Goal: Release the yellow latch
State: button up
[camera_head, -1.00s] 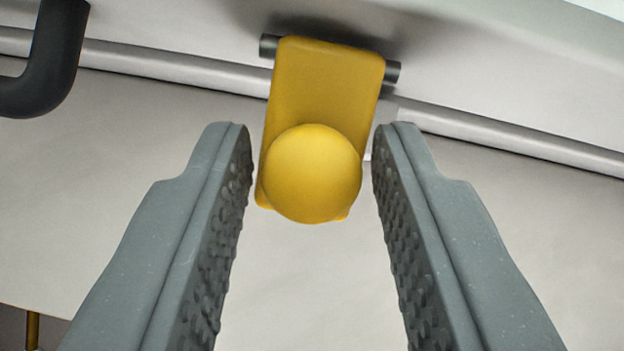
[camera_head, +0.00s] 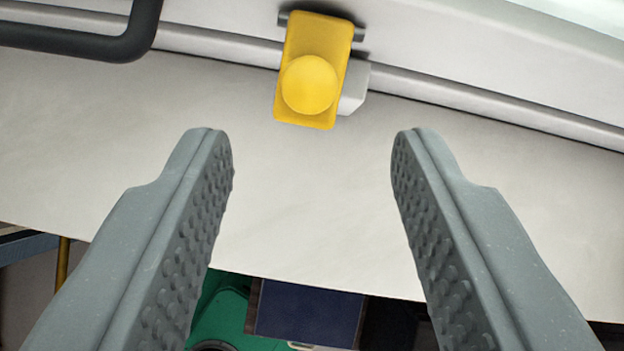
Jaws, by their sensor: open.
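The yellow latch (camera_head: 329,42) is a flat plate with a round knob (camera_head: 309,85), hung on a short dark hinge pin at the top of the view. A small pale block (camera_head: 354,88) shows behind its right side. My gripper (camera_head: 312,150) is open and empty. Its two grey, studded fingers point toward the latch, with their tips below and to either side of it in the picture. The fingers do not touch the latch, and a clear gap shows between them and the knob.
A dark bent handle (camera_head: 132,38) is at the upper left. A pale rail (camera_head: 480,98) runs across the white panel (camera_head: 320,225) behind the latch. Below the panel's lower edge are a green object (camera_head: 222,308) and a dark blue one (camera_head: 308,313).

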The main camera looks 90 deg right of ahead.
jog(key=v, duration=0.7)
